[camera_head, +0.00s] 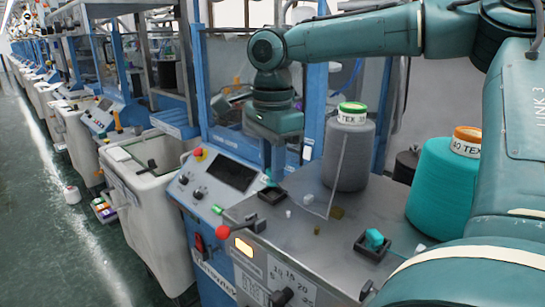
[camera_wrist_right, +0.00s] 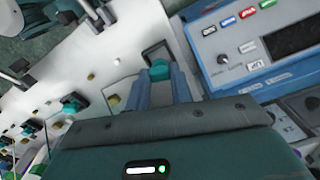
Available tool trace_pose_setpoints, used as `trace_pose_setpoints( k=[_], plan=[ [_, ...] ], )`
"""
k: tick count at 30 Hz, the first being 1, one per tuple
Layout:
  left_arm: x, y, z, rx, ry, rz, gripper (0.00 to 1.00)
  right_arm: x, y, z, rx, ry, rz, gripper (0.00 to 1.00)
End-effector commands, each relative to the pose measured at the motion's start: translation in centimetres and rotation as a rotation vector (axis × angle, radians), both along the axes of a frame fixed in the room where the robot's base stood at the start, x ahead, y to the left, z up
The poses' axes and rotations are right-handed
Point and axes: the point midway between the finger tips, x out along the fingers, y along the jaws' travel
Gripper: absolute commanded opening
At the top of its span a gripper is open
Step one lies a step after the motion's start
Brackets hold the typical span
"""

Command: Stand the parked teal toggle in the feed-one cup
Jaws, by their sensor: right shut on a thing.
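My right gripper (camera_head: 271,178) points down over the left end of the grey metal machine top, shut on a small teal toggle (camera_wrist_right: 160,70). The toggle shows between the fingertips in the right wrist view. A dark square cup (camera_head: 271,195) is right at the fingertips; it also shows in the wrist view (camera_wrist_right: 153,49). I cannot tell whether the toggle touches the cup floor. Another dark square cup (camera_head: 361,249) stands nearer the front, with a teal piece (camera_head: 374,238) in it. Labels naming the cups are not readable. My left gripper is out of view.
A grey yarn cone (camera_head: 347,155) stands behind, and a teal cone (camera_head: 440,190) stands at the right. A thin thread runs down beside the grey cone. Small white and brown bits lie between the cups. A red-knobbed lever (camera_head: 223,231) sticks out at the front left.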

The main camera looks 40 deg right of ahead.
Motion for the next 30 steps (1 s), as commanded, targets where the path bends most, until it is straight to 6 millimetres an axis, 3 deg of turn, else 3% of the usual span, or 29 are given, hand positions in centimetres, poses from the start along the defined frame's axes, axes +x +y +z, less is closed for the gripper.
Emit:
trace_pose_setpoints(
  k=[30],
  plan=[
    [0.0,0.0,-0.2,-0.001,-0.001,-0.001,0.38,0.0,0.0,-1.5,-0.001,0.001,0.0,0.09]
  ],
)
